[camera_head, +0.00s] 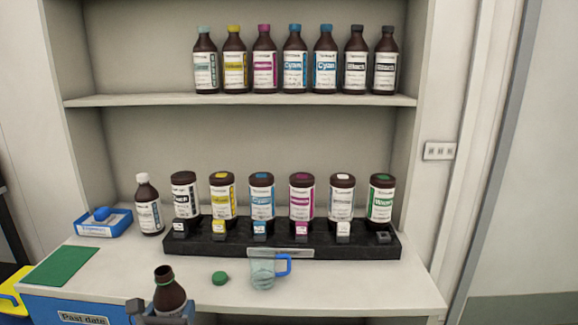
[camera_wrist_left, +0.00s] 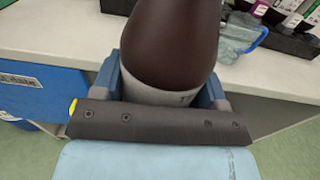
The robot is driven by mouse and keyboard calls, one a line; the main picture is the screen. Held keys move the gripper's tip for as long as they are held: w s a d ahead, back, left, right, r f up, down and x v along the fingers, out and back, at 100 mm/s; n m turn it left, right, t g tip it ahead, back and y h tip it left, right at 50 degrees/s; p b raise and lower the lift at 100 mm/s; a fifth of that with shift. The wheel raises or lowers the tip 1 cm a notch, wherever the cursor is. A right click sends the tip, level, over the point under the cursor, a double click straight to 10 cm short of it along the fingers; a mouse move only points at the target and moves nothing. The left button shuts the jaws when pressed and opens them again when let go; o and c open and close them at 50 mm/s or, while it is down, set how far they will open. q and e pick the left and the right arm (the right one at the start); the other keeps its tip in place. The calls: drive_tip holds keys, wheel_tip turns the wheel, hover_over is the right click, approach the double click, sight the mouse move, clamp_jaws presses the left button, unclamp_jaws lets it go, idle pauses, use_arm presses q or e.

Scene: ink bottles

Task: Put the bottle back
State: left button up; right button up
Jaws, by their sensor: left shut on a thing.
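My left gripper (camera_head: 160,315) is at the front edge of the counter, shut on a brown bottle (camera_head: 168,290). The bottle is open at the top, its neck without a cap, and it looks roughly upright. In the left wrist view the bottle (camera_wrist_left: 170,45) fills the space between the fingers (camera_wrist_left: 165,92), and part of its pale label shows. A loose green cap (camera_head: 220,278) lies on the counter right of the held bottle. On the upper shelf (camera_head: 150,100) stands a row of several capped brown bottles (camera_head: 295,65). My right gripper is not in view.
A black rack (camera_head: 210,245) holds several inverted bottles. A clear jug with a blue handle (camera_head: 262,272) stands before it. A white-capped bottle (camera_head: 149,208), a blue tray (camera_head: 103,228) and a green mat (camera_head: 62,266) are at left. A blue "Past date" bin (camera_head: 50,305) is below. The counter's front right is clear.

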use_arm(q)
drive_tip(key=s+r+p, duration=0.4)
drive_tip(key=r+p, duration=0.7)
drive_tip(key=p, duration=0.1)
drive_tip(key=s+r+p, duration=0.5)
drive_tip(key=r+p, duration=0.6)
drive_tip(key=p, duration=0.1)
drive_tip(key=shift+s+p, duration=0.3)
drive_tip(key=shift+p, duration=0.05)
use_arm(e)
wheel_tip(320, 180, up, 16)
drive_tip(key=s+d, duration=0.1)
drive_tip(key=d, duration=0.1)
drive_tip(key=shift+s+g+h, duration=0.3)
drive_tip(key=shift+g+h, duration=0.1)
use_arm(q)
drive_tip(key=shift+w, duration=0.1)
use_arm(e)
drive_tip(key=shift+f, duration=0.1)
